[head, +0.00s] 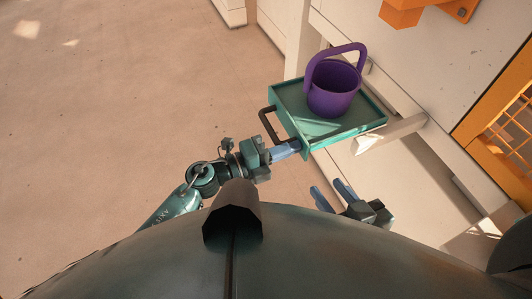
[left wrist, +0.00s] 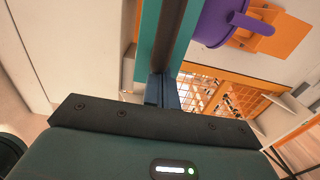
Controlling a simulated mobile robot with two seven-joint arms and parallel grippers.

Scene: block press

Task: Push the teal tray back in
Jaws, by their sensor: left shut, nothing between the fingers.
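The teal tray (head: 318,129) stands pulled out from a pale frame in the head view, with a dark handle (head: 268,124) on its left front side. A purple bucket (head: 332,88) with a raised handle stands in it. My left gripper (head: 297,147) is shut and empty, its blue fingertips at the lower front corner of the tray; contact is hard to tell. In the left wrist view the fingers (left wrist: 162,92) meet the teal edge (left wrist: 149,35), with the purple bucket (left wrist: 210,22) beyond. My right gripper (head: 333,194) is apart from the tray, below it, its two fingers spread.
Pale beams (head: 397,132) run beside and behind the tray. An orange mesh frame (head: 510,125) stands at the right, and an orange part (head: 402,14) is at the top right. The floor (head: 130,100) to the left is clear.

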